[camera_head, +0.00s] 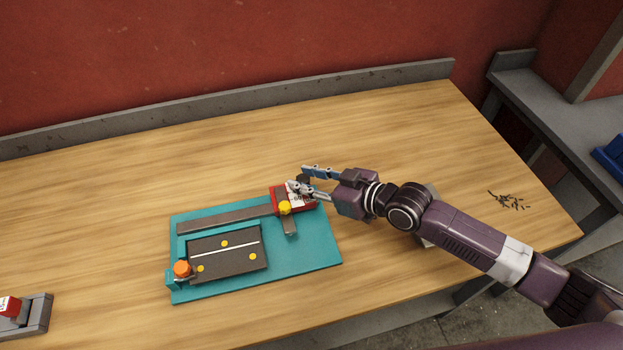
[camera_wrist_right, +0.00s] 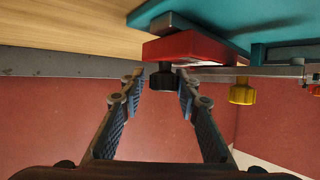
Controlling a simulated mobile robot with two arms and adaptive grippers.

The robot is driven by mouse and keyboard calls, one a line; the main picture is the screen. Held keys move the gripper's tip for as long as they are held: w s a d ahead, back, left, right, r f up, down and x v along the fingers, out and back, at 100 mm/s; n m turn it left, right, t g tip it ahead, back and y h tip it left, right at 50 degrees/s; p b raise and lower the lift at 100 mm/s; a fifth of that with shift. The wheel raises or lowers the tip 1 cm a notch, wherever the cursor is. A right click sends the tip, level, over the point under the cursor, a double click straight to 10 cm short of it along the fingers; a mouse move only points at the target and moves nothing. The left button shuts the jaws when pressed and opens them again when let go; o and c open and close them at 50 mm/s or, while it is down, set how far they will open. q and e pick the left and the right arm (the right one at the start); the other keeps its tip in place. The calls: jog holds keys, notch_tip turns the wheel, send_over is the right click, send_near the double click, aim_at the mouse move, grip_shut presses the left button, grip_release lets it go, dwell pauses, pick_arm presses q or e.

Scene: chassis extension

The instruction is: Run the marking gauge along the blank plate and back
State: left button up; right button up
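The marking gauge is a red block (camera_head: 280,194) with a yellow knob (camera_head: 285,208), at the right end of a grey rail (camera_head: 225,219) on a teal board (camera_head: 310,254). The dark blank plate (camera_head: 235,260), with a white line and yellow dots, lies in front of the rail. My right gripper (camera_head: 304,179) is open at the gauge's right side. In the right wrist view, the red block (camera_wrist_right: 195,47) carries a black knob (camera_wrist_right: 163,76) near and between the open fingertips (camera_wrist_right: 158,78). Whether they touch it I cannot tell. My left gripper is out of view.
An orange knob (camera_head: 182,268) stands at the board's left front corner. A grey stand with a red part (camera_head: 35,317) is at the lower left. Dark shavings (camera_head: 509,201) lie at the right. The wooden table (camera_head: 390,115) is clear behind the board.

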jog(key=v, duration=1.2)
jog(key=shift+s+f, duration=0.1)
jog(key=shift+f, duration=0.05)
